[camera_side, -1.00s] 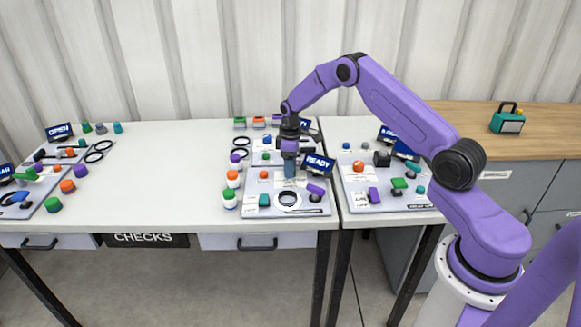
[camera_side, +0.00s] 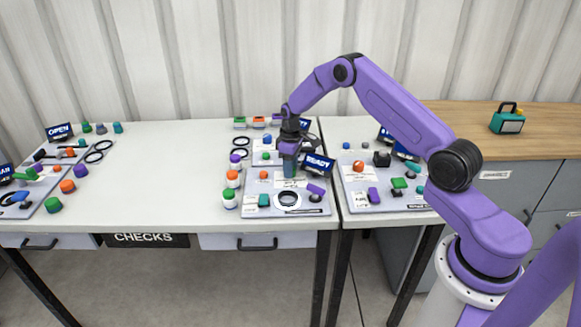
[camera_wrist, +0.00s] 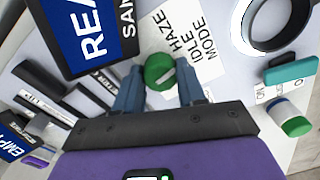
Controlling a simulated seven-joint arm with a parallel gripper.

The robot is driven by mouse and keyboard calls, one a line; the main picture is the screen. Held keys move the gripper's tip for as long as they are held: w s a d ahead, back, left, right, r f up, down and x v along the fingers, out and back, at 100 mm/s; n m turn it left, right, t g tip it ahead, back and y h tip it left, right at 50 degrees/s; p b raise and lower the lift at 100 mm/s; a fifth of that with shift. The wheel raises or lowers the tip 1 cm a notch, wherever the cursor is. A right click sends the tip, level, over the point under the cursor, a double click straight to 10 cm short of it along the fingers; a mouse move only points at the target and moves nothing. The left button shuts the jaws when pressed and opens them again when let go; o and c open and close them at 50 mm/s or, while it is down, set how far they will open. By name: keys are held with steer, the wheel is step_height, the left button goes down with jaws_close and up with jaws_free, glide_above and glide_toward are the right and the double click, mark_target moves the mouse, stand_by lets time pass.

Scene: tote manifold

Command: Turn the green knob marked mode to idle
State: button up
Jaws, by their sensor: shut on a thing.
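The green knob (camera_wrist: 158,72) sits between my gripper's two blue-grey fingertips in the wrist view. It is round with a pale line on its top; I cannot tell exactly which word the line points at. A white label (camera_wrist: 182,42) beside it reads IDLE, HAZE and MODE. My gripper (camera_wrist: 160,88) is shut on the knob from both sides. In the side view my gripper (camera_side: 290,170) stands over the middle panel by the READY sign, and its fingers hide the knob.
The blue READY sign (camera_side: 318,165) stands close right of my gripper. A black-and-white ring (camera_side: 288,199), a teal block (camera_side: 264,200) and an orange-topped knob (camera_side: 263,174) are nearby on the panel (camera_side: 250,212). Table space to the left (camera_side: 165,190) is clear.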

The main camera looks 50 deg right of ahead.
steer(key=shift+m, duration=1)
steer(key=o, duration=1.1)
steer(key=shift+c, duration=0.2)
step_height(320, 180, up, 17)
steer(key=shift+d+r, duration=0.2)
steer(key=shift+d, duration=0.05)
